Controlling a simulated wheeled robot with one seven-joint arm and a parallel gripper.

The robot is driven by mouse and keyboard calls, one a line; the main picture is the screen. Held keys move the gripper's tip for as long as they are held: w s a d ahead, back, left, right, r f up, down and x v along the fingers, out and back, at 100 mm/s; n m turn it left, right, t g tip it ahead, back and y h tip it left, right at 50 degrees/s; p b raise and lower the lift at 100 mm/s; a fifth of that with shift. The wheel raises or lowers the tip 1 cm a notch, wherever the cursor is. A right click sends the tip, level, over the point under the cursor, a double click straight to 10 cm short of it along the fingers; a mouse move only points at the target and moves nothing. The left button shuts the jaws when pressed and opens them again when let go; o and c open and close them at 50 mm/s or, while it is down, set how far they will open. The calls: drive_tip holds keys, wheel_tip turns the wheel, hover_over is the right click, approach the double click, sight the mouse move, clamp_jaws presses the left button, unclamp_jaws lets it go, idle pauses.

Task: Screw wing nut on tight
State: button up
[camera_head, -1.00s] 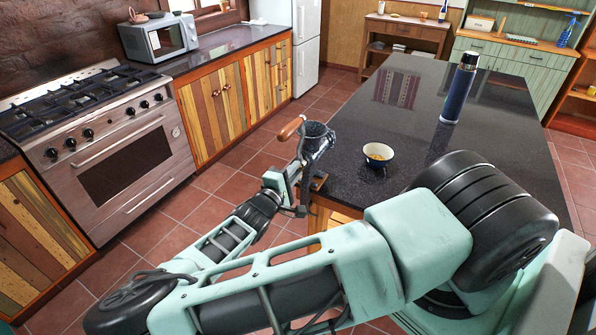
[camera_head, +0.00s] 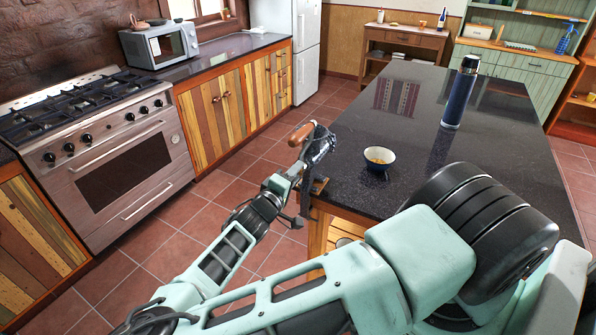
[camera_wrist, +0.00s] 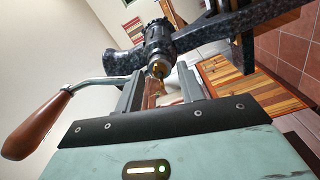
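A dark speckled hand-crank grinder (camera_head: 321,148) stands at the near left corner of the counter. Its crank has a brown wooden handle (camera_head: 301,134), which shows large at the left in the wrist view (camera_wrist: 38,124). In the wrist view, the grinder's shaft end (camera_wrist: 158,66) faces me with a small brass-coloured tip. I cannot make out separate wings of a wing nut on it.
The dark counter (camera_head: 400,110) holds a small bowl (camera_head: 379,158) with yellow contents and a tall blue bottle (camera_head: 460,92). A stove (camera_head: 100,160) and a microwave (camera_head: 158,44) are at the left. Tiled floor lies free between stove and counter.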

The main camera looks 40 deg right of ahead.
drive_tip(key=v, duration=0.6)
drive_tip(key=shift+b, duration=0.4)
idle(0.4)
